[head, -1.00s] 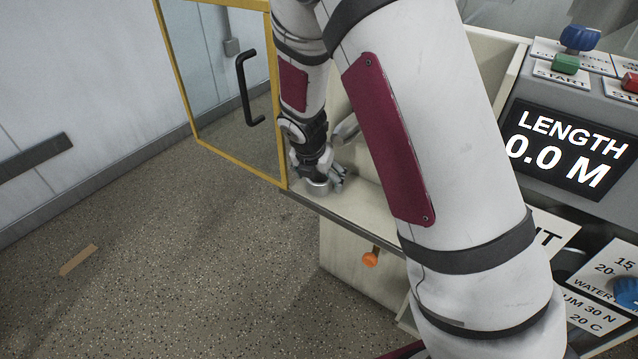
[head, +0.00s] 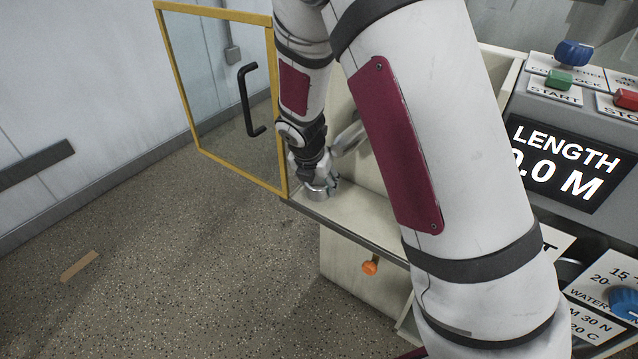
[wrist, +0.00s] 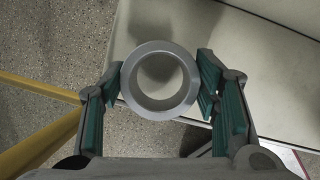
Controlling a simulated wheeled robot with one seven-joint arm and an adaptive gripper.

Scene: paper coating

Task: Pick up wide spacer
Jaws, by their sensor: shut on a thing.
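The wide spacer, a grey metal ring, sits at the end of the pale shelf by the yellow-framed door; it shows in the head view (head: 317,193) and in the wrist view (wrist: 160,112). My gripper (wrist: 160,78) has its two green-padded fingers on the left and right sides of the ring, shut on it. In the head view my gripper (head: 321,180) points down at the ring and hides part of it. I cannot tell whether the ring still touches the shelf.
The yellow-framed clear door (head: 280,110) with a black handle (head: 245,100) stands open close to my gripper's left. The pale shelf (head: 370,220) ends at a front edge above the floor. An orange knob (head: 370,267) sits below. The control panel (head: 570,160) is at right.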

